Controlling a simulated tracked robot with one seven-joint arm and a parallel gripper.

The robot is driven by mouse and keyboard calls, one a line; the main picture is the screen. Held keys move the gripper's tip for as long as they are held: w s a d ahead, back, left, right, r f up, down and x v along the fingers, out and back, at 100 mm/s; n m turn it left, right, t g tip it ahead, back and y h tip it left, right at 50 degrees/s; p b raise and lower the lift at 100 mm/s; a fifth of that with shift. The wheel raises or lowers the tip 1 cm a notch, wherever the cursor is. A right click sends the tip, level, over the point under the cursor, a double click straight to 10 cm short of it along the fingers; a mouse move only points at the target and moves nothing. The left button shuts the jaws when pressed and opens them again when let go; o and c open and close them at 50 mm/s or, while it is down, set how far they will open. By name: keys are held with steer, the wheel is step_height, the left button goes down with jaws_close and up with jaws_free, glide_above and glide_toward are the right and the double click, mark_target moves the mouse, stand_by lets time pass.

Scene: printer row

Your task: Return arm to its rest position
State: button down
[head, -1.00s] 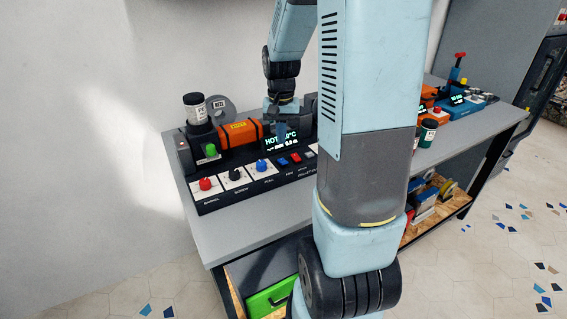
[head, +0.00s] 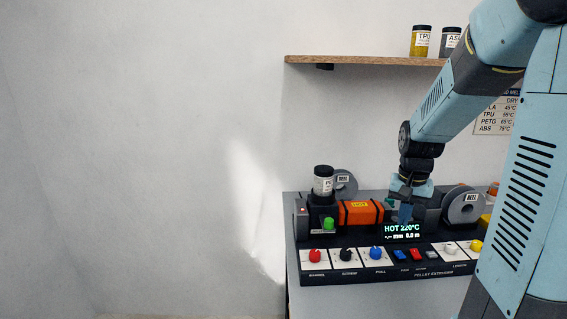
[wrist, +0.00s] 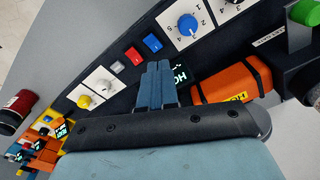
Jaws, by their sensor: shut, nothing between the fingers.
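My arm reaches in from the right in the head view, bent down toward the bench. My gripper (head: 404,217) hangs just above the pellet extruder (head: 345,272), in front of its orange barrel and beside the lit display (head: 403,230) reading HOT 220°C. In the wrist view my gripper (wrist: 157,68) has its blue fingers together with nothing between them, partly covering the display. I cannot tell whether the fingertips touch the panel.
The orange barrel (head: 361,213) is marked HOT. A jar (head: 323,181) stands at its left end. Reels (head: 462,205) stand behind the panel. A wall shelf (head: 360,61) with jars is above. The red knob (head: 315,256) and other knobs line the front. The left wall side is clear.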

steer(key=s+a+r+n+t, duration=0.2)
steer(key=s+a+r, duration=0.2)
steer(key=s+r, duration=0.2)
steer(key=s+a+r+n+t, duration=0.3)
steer(key=s+a+r, duration=0.2)
steer(key=s, duration=0.6)
step_height(320, 180, up, 2)
steer(key=shift+s+a+r, duration=0.1)
steer(key=shift+s+a, duration=0.05)
steer(key=shift+a, duration=0.15)
